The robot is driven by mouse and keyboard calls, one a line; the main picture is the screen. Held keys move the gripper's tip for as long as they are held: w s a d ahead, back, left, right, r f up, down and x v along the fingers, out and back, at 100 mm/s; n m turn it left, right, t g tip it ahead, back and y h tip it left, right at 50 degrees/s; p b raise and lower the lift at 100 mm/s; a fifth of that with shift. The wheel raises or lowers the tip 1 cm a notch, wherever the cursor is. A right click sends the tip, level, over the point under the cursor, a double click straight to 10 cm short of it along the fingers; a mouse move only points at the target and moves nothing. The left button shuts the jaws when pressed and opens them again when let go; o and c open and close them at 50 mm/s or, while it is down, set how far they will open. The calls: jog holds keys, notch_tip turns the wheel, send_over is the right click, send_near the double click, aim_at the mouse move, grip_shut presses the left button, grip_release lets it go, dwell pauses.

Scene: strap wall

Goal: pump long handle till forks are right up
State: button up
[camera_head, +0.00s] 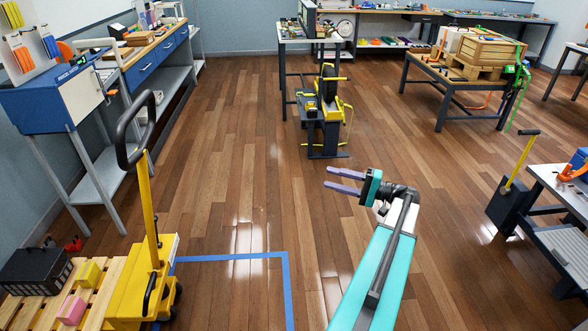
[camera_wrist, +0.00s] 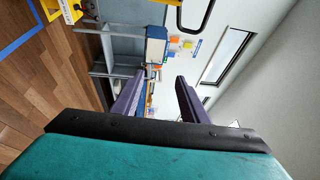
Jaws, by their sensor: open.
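A yellow pallet truck (camera_head: 140,285) stands at the lower left. Its long yellow handle (camera_head: 149,215) rises nearly upright and ends in a black loop grip (camera_head: 133,130). The loop grip also shows at the top of the wrist view (camera_wrist: 196,12). The forks are hidden; a wooden pallet (camera_head: 28,312) lies beside the truck body. My gripper (camera_head: 329,178) is open and empty, out over the floor to the right of the handle and apart from it. Its two purple fingers also show in the wrist view (camera_wrist: 160,78), with nothing between them.
Blue tape (camera_head: 235,256) marks the floor right of the truck. A black box (camera_head: 35,270), a yellow block (camera_head: 90,273) and a pink block (camera_head: 71,310) sit on the pallet. A blue-and-white cabinet (camera_head: 60,95) stands behind the handle. The middle floor is clear.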

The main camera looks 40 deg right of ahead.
jog(key=f+p+x, duration=0.1)
jog(key=p+x, duration=0.1)
jog(key=x, duration=1.2)
jog(key=shift+r+p, duration=0.4)
grip_shut()
dwell(1.0)
grip_release()
jog(key=r+b+v, duration=0.1)
jog(key=b+v, duration=0.2)
jog(key=v, duration=1)
jog(key=shift+s+d+f, duration=0.2)
jog(key=shift+s+f, duration=0.2)
jog(key=shift+f, duration=0.05)
